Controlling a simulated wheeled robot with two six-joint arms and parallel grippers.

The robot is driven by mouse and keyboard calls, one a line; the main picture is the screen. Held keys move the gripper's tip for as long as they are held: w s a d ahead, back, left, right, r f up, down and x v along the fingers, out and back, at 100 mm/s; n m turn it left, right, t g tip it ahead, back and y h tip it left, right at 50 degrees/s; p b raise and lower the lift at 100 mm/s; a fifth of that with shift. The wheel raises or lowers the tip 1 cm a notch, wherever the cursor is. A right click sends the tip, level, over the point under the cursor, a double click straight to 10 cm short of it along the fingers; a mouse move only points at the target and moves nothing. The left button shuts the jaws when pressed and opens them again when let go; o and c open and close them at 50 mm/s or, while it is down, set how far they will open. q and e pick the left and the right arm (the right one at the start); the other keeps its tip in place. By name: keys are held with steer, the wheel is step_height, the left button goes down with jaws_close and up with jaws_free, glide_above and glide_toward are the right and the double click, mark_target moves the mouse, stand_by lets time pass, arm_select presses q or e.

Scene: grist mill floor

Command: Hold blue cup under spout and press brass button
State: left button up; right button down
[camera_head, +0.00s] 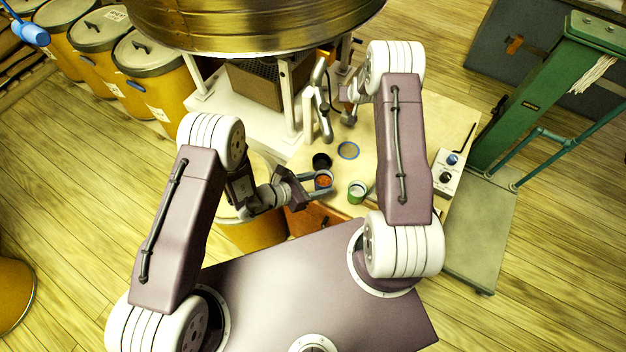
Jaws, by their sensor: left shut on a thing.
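My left gripper (308,186) is shut on a small blue cup (324,187) at the front edge of the workbench (412,208). The cup looks upright, with reddish-brown contents. Whether it touches the bench I cannot tell. A grey metal spout (322,118) hangs over the bench, above and behind the cup; the cup is not under it. My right gripper (347,107) is beside the spout, to its right, partly hidden by its own wrist; its jaws are too small to read. I cannot make out the brass button.
A black cup (321,160) stands just behind the blue one, and a green cup (357,192) to its right. A control box (449,172) sits at the right. A large brass drum (255,22) overhangs the back.

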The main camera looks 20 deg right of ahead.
arm_select(q)
steer(key=shift+w+d, duration=0.85)
steer(key=shift+w, duration=0.9)
steer(key=shift+w+d, duration=0.85)
steer(key=shift+w, duration=0.85)
steer(key=shift+w+d, duration=0.85)
steer(key=shift+w, duration=0.9)
arm_select(e)
steer(key=shift+f, duration=1)
steer(key=shift+r, duration=1.6)
steer(key=shift+f, duration=0.15)
